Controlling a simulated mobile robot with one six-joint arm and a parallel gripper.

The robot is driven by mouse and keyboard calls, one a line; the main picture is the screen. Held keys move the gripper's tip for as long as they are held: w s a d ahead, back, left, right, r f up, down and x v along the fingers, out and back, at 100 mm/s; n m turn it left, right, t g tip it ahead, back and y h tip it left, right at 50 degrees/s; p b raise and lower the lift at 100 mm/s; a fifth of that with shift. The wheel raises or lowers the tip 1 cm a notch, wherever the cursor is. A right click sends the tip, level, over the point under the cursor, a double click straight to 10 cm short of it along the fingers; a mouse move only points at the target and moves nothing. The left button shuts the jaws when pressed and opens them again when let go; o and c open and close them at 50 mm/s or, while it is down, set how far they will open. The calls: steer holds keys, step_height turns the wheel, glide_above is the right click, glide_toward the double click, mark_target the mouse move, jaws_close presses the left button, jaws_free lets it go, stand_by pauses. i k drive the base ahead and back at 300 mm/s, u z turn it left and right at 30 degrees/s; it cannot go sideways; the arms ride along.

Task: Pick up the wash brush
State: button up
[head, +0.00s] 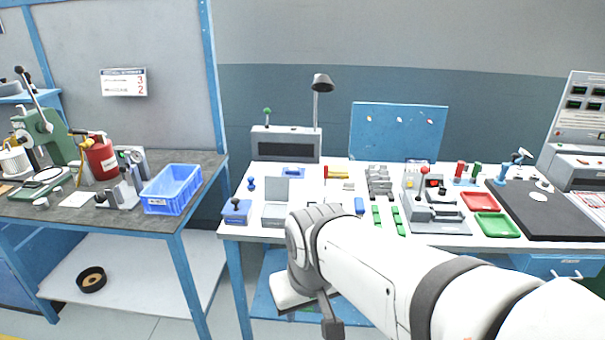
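I cannot make out the wash brush for certain. A small yellow-and-red tool (338,173) lies towards the back of the white bench; it is too small to tell what it is. My arm reaches in from the lower right, and its end is bent down in front of the bench's front edge. A dark piece at the arm's end, perhaps part of my gripper (332,326), shows near the bottom edge. I cannot see two fingertips or anything held. My arm hides part of the bench front.
The white bench (250,232) holds several fixtures, a red tray (478,201), a green tray (497,225) and a black mat (545,215). A lamp (322,84) stands behind. On the left grey bench are a blue crate (172,189) and a red can (101,158).

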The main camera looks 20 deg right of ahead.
mark_target(358, 202)
steer(key=z, duration=0.55)
steer(key=i, duration=1.2)
steer(key=z, duration=1.15)
steer(key=i, duration=0.35)
steer(key=z, duration=0.15)
steer(key=k, duration=0.7)
steer(key=z, duration=0.2)
steer(key=i, duration=0.75)
steer(key=u, duration=0.1)
